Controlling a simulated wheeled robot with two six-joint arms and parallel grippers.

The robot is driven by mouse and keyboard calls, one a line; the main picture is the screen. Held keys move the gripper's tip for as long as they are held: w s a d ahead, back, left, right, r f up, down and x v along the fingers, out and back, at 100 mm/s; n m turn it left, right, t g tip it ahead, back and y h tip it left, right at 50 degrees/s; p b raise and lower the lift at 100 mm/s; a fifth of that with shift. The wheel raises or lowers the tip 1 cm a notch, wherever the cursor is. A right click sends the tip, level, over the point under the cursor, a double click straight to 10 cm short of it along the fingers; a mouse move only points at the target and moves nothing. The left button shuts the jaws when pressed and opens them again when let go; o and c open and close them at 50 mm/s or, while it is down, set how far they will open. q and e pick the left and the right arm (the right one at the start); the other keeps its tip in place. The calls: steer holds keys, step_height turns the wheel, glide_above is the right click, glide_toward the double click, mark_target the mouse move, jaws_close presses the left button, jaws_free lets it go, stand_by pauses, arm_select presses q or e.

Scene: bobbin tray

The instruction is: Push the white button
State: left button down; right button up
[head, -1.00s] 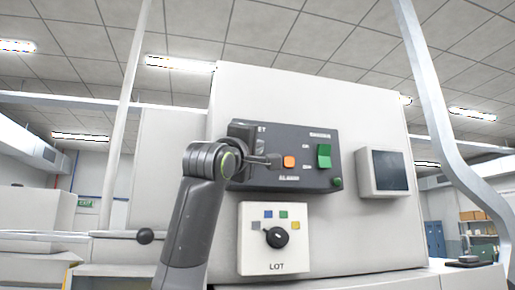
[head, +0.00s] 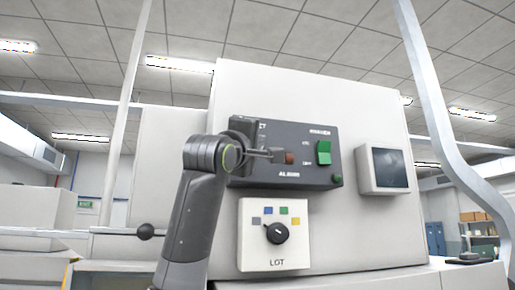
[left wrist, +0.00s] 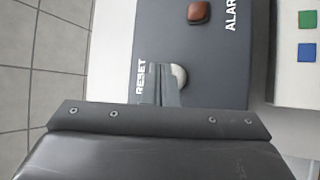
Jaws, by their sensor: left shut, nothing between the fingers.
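The white button (left wrist: 179,76) shows in the left wrist view as a pale round cap on the dark panel (left wrist: 225,85), beside the RESET label. My left gripper (left wrist: 160,70) is shut and empty, and its fingertips cover part of the button's left side. I cannot tell whether they touch it or whether it is pressed in. In the head view my left gripper (head: 268,154) is in front of the panel's left part and the white button is hidden behind it.
A dark red-brown ALARM button (head: 290,158), a green switch (head: 323,153) and a small dark green lamp (head: 337,179) are on the same panel. Below is a LOT plate with a black knob (head: 277,233). A screen (head: 390,168) is at the right.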

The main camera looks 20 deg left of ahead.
arm_select(q)
steer(key=s+d+b, duration=0.1)
steer(key=s, duration=0.1)
steer(key=s+d+b, duration=0.1)
steer(key=s+d, duration=0.1)
steer(key=shift+s+b, duration=0.15)
steer(key=shift+b, duration=0.25)
steer(key=shift+a, duration=0.1)
stand_by(0.3)
stand_by(0.5)
